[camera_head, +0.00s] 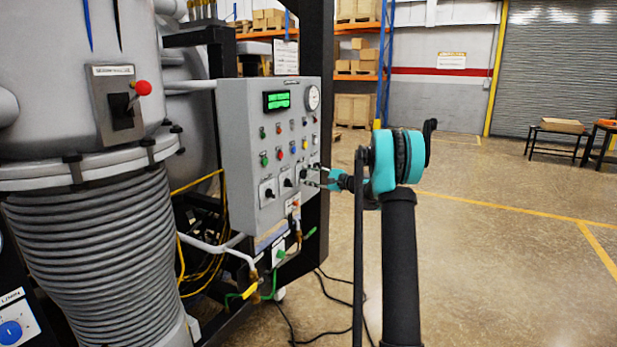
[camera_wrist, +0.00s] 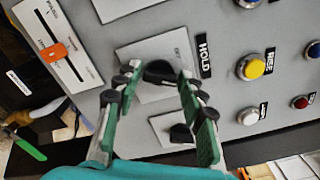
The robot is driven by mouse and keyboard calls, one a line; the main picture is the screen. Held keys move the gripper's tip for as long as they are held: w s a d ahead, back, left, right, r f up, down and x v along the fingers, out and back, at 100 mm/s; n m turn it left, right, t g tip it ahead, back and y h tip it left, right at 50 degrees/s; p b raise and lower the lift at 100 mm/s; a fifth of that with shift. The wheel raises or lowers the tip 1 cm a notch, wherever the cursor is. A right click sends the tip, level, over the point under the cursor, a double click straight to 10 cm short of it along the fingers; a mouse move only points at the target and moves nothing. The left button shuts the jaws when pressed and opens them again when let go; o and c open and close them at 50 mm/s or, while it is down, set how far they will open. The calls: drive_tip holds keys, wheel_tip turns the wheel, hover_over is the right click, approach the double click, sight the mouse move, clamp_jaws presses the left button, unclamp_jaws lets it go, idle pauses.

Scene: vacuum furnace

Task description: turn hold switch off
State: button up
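The hold switch is a dark rotary knob (camera_wrist: 160,70) on a pale square plate beside the black HOLD label (camera_wrist: 204,55). In the wrist view my gripper (camera_wrist: 157,76) has its two fingers spread, one on each side of this knob. I cannot tell whether the fingertips touch it. In the head view my gripper (camera_head: 313,177) points left at the right-hand knob (camera_head: 303,173) in the lower row of the grey control panel (camera_head: 240,140). The fingers partly cover the knob, and its exact setting is not clear.
Another black knob (camera_wrist: 180,133) sits close to one finger. A yellow button (camera_wrist: 252,67) and a slider with an orange handle (camera_wrist: 53,52) are nearby. The furnace with its red-ball lever (camera_head: 143,88) stands left. Cables lie below the panel; the floor (camera_head: 490,270) at right is clear.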

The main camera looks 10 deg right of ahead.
drive_tip(key=c, duration=0.7)
drive_tip(key=shift+o, duration=0.2)
drive_tip(key=shift+n, duration=0.3)
drive_tip(key=n, duration=1.1)
drive_tip(key=shift+n, duration=0.3)
drive_tip(key=o, duration=1.2)
drive_tip(key=shift+c, duration=0.2)
